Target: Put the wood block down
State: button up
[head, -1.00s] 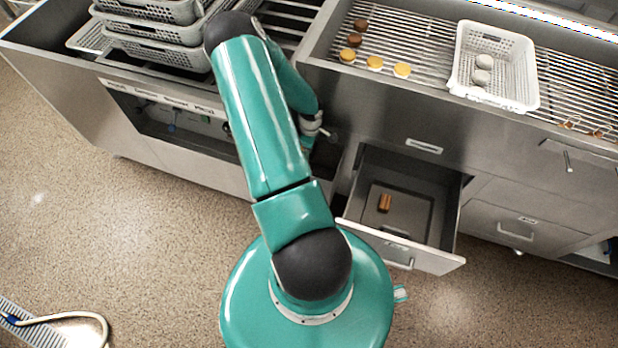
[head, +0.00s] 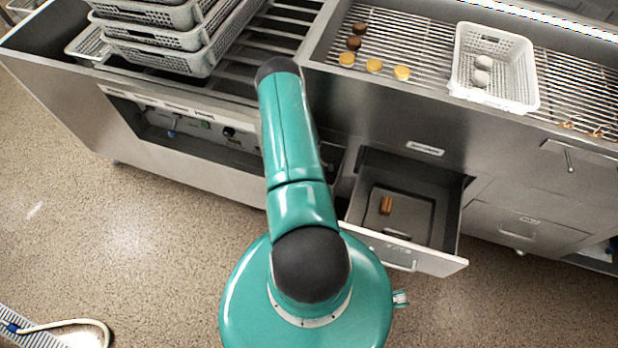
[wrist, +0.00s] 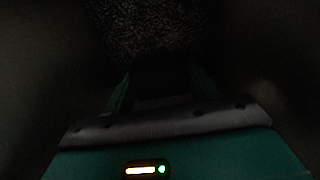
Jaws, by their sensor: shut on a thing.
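My gripper (wrist: 163,88) shows in the very dark wrist view, its two green fingers on either side of a dark block-like thing, which I take to be the wood block (wrist: 160,80). Its colour and outline cannot be made out. In the head view my gripper and what it holds are hidden behind my arm, near the dark opening under the counter. A small brown block (head: 387,205) lies in the open drawer (head: 419,238), apart from my arm.
Stacked grey baskets (head: 160,48) stand at the upper left. A white perforated basket (head: 521,85) with grey round pieces stands on the right-hand rack, beside yellow and brown round pieces (head: 374,66). The open drawer juts out right of my arm.

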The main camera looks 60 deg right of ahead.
jog(key=shift+f, duration=1.9)
jog(key=shift+f, duration=0.2)
jog(key=o, duration=1)
notch_tip(320, 180, up, 12)
jog(key=shift+r, duration=0.2)
